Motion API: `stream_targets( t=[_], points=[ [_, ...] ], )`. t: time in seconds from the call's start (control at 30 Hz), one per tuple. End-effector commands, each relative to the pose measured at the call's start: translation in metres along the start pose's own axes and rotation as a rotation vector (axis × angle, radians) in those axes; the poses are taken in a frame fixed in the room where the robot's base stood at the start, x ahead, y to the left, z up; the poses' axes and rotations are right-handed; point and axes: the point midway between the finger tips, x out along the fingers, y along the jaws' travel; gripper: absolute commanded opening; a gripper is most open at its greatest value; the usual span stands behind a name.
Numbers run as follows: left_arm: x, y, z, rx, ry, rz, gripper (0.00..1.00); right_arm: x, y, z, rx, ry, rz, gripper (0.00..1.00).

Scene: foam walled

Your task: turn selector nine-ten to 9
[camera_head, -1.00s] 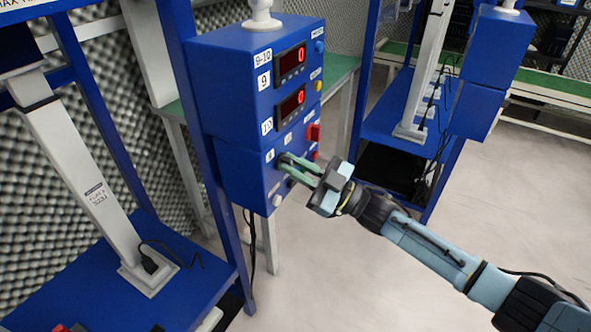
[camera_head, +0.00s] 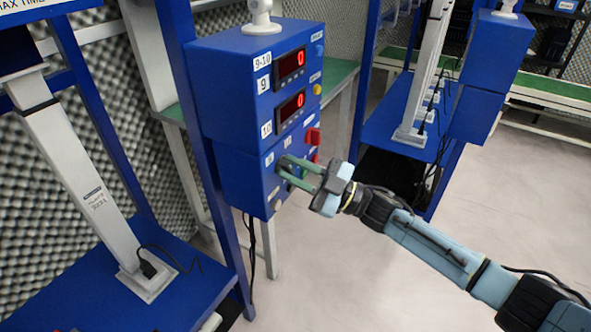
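The blue control box (camera_head: 222,95) stands in the middle of the head view. Its side face carries a "9-10" label, a display (camera_head: 290,64) marked 9 and a display (camera_head: 290,106) marked 10, both with red digits. My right gripper (camera_head: 281,168) reaches in from the right, with its greenish fingers at the lower part of this face. The selector there is mostly hidden by the fingers, so its setting cannot be read. Whether the fingers grip it or only surround it cannot be told. My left gripper is not in view.
Red switches (camera_head: 313,136) sit just above and right of my fingers, and a yellow button (camera_head: 317,89) is higher up. A blue post (camera_head: 205,150) stands left of the box.

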Motion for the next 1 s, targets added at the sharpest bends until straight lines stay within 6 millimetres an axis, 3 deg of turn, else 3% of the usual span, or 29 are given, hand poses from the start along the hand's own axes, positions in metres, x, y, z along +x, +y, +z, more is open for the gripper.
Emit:
stream_targets(
  t=[0.1, 0.47, 1.0],
  points=[
    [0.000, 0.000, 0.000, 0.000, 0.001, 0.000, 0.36, 0.000, 0.000, 0.000, 0.001, 0.000, 0.001, 0.35],
    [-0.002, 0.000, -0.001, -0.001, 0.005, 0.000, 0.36, -0.008, 0.000, 0.000, 0.004, -0.002, 0.001, 0.35],
    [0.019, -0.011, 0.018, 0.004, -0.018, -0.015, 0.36, -0.115, 0.000, 0.000, 0.003, -0.003, 0.001, 0.35]
  ],
)
